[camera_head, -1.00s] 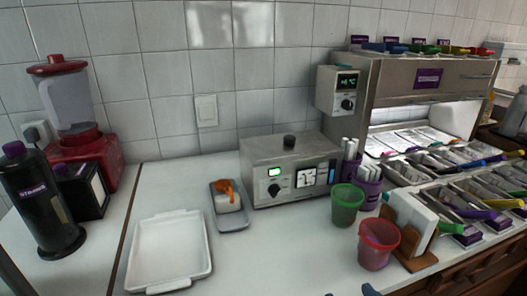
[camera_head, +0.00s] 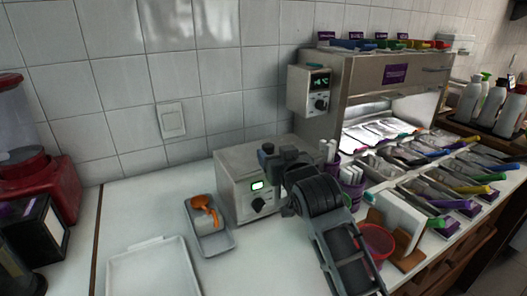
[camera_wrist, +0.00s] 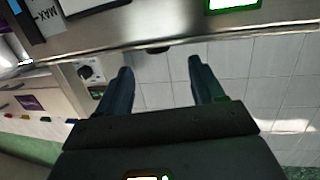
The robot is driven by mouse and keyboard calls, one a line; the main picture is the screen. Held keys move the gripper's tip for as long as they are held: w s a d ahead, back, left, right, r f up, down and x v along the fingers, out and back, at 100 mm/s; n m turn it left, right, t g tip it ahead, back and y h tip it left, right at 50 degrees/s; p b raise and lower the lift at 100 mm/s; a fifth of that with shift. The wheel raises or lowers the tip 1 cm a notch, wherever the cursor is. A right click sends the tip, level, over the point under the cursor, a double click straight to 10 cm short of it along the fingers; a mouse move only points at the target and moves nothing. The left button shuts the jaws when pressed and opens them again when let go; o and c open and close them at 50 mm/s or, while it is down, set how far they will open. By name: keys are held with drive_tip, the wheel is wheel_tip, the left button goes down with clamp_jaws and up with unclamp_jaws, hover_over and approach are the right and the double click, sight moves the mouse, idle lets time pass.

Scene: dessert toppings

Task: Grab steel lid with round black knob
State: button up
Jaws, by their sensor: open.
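The steel lid (camera_head: 238,157) forms the top of a boxy steel warmer on the counter, partly hidden by my arm in the head view. Its round black knob shows in the wrist view as a small dark shape (camera_wrist: 158,49) at the steel edge, in the gap between my fingers and beyond their tips. My gripper (camera_head: 274,157) is close to the knob at the lid's top; in the head view dark finger and knob are hard to tell apart. In the wrist view my gripper (camera_wrist: 160,66) is open, with nothing held between its fingers.
The warmer's front (camera_head: 257,203) has a green display and dial. Left of it lies a grey tray (camera_head: 217,243) with an orange-topped item. A white tray (camera_head: 150,268) is at front left. A red cup (camera_head: 376,240) stands right, partly behind my arm. A topping station (camera_head: 395,85) fills the right.

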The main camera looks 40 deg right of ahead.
sight(270, 149)
drive_tip(key=x, duration=0.4)
drive_tip(key=p+x, duration=0.1)
drive_tip(key=x, duration=0.1)
drive_tip(key=shift+w+d+f, duration=0.1)
drive_tip(key=shift+d+f, duration=0.1)
drive_tip(key=shift+f, duration=0.2)
drive_tip(key=shift+c, duration=0.3)
drive_tip(key=shift+r, duration=0.1)
clamp_jaws()
